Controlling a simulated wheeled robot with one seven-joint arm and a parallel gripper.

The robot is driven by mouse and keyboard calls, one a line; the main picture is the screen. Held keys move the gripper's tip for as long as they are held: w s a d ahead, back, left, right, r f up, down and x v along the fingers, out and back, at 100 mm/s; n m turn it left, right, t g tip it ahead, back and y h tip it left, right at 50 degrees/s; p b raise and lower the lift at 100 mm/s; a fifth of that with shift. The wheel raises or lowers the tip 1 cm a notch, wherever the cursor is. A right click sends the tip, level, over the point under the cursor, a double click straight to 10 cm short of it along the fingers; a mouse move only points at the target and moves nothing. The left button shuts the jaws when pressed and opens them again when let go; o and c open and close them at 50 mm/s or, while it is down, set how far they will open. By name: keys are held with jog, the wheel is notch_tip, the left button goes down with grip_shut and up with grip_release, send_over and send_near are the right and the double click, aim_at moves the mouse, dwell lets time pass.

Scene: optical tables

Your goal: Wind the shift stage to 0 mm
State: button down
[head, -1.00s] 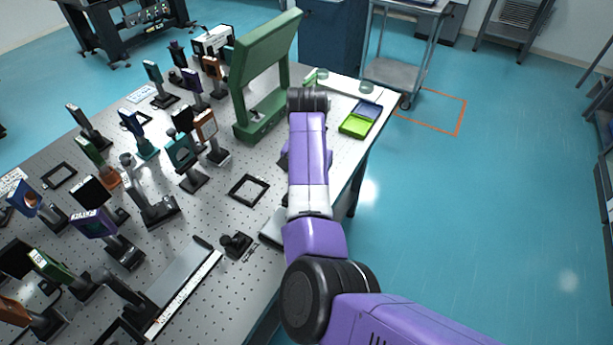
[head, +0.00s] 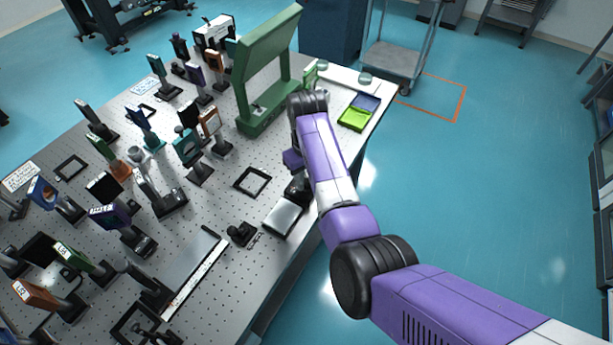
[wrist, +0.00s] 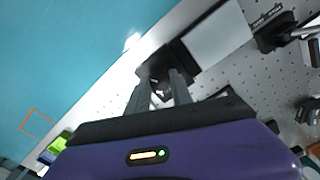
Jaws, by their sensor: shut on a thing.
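In the wrist view the two fingers of my gripper (wrist: 161,88) point down at a dark block (wrist: 176,54) by the table edge. They are shut on a small dark part, seemingly a knob, largely hidden between them. A flat silver plate (wrist: 216,38) adjoins the block; together they look like the shift stage. In the head view the plate (head: 284,217) lies near the table's right edge, and my arm covers part of the dark block. The fingers are hidden there. No scale reading is legible.
A small black mount (head: 241,233) stands left of the plate. A rail with a white scale strip (head: 196,275) lies nearer. A green tray (head: 353,119) is at the far right.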

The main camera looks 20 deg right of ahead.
aim_at(306, 182)
jog(key=shift+n, duration=1.1)
jog(key=c, duration=1.1)
grip_release()
notch_tip(306, 182, up, 8)
jog(key=shift+f+b, duration=0.1)
jog(key=shift+b, duration=0.6)
